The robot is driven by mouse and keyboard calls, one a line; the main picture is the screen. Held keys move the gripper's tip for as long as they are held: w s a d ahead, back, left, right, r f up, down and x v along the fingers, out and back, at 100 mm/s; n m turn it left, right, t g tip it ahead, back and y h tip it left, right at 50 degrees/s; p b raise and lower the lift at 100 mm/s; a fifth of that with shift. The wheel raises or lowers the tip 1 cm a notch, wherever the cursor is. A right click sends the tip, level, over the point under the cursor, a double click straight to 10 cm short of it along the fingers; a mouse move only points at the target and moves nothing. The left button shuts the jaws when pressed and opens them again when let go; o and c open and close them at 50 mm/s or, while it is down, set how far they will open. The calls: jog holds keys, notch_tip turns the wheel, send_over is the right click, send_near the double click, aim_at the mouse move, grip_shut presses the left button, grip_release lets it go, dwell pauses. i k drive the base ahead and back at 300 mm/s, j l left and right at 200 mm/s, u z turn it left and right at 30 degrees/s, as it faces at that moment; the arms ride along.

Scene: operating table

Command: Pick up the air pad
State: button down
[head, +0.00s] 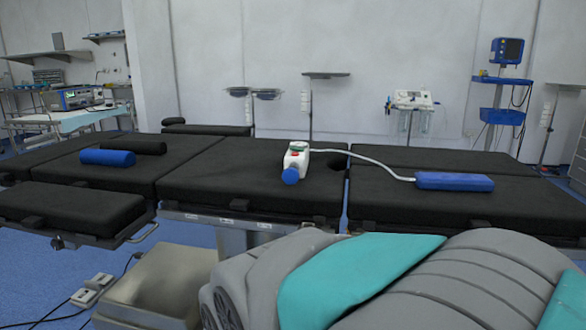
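A blue block-shaped pad (454,181), which looks like the air pad, lies flat on the right part of the black operating table (400,207). A thin pale hose (372,160) runs from its left end to a white device with a blue end cap (297,158) on the middle section of the table. My gripper is not in view, so its opening and its place relative to the pad cannot be seen.
A blue roll (107,157) and a black roll (135,147) lie on the table's left part. A black side board (70,207) juts out at the front left. A blue equipment stand (501,100) is behind on the right. The table surface around the pad is clear.

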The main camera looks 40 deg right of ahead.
aim_at(447, 181)
jog(key=z, duration=2.2)
